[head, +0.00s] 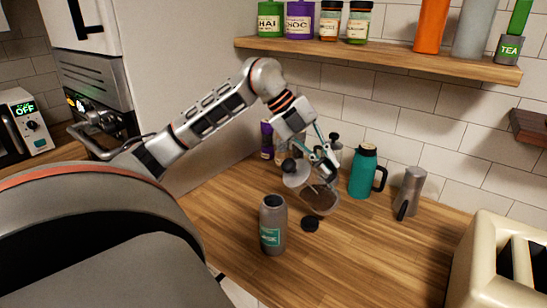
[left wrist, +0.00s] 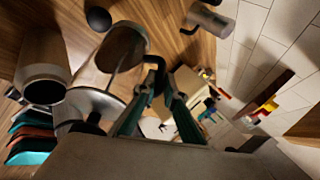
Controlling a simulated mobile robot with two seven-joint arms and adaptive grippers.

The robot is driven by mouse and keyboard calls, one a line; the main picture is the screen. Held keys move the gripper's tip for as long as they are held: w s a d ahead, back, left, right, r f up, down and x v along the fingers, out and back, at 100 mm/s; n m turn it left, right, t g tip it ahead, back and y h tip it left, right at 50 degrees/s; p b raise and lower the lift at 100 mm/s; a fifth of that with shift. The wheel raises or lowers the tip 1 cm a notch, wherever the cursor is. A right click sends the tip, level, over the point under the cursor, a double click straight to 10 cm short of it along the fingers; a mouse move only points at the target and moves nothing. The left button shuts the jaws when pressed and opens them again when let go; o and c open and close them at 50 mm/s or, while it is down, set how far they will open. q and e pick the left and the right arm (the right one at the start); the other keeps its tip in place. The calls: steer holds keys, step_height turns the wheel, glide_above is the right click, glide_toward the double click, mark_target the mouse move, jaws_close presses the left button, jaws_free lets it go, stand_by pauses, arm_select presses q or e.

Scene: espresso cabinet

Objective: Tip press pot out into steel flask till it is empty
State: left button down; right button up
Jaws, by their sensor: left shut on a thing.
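My left gripper (head: 327,166) is shut on the handle of the press pot. The press pot (head: 318,198) is tilted above the counter, its metal-topped end to the upper left and brown contents showing at its other end. In the left wrist view my gripper (left wrist: 161,88) holds the black handle, and the glass pot (left wrist: 122,48) lies beside it. The steel flask (head: 272,238), grey with a teal label, stands upright on the counter, left of the pot and apart from it. Its open mouth shows in the left wrist view, where the flask (left wrist: 38,55) is beside the pot's top. My right gripper is out of view.
A black lid (head: 310,224) lies on the counter by the flask. A teal jug (head: 362,176) and a steel pitcher (head: 412,186) stand behind to the right. A cream toaster (head: 485,250) is at the right front. A shelf (head: 400,62) with jars hangs above.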

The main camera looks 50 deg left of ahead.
arm_select(q)
steer(key=shift+s+a+r+m+t+h, duration=0.15)
steer(key=shift+s+r+m+t+h, duration=0.15)
steer(key=shift+s+r+t, duration=0.55)
steer(key=shift+s+a+r+t, duration=0.1)
steer(key=shift+a+r+t, duration=0.05)
steer(key=shift+r+t, duration=0.4)
steer(key=shift+s+r+h, duration=0.25)
steer(key=shift+r+h, duration=0.05)
steer(key=shift+s+a+r+t, duration=0.1)
steer(key=shift+a+r+t, duration=0.05)
steer(key=shift+t, duration=0.25)
steer(key=shift+s+r+m+t, duration=0.3)
steer(key=shift+s+a+r+t+h, duration=0.15)
steer(key=shift+s+r+t+h, duration=0.15)
steer(key=shift+s+r, duration=0.15)
steer(key=shift+s+a+r+t+h, duration=0.2)
steer(key=shift+s+t+h, duration=0.1)
steer(key=shift+t, duration=0.1)
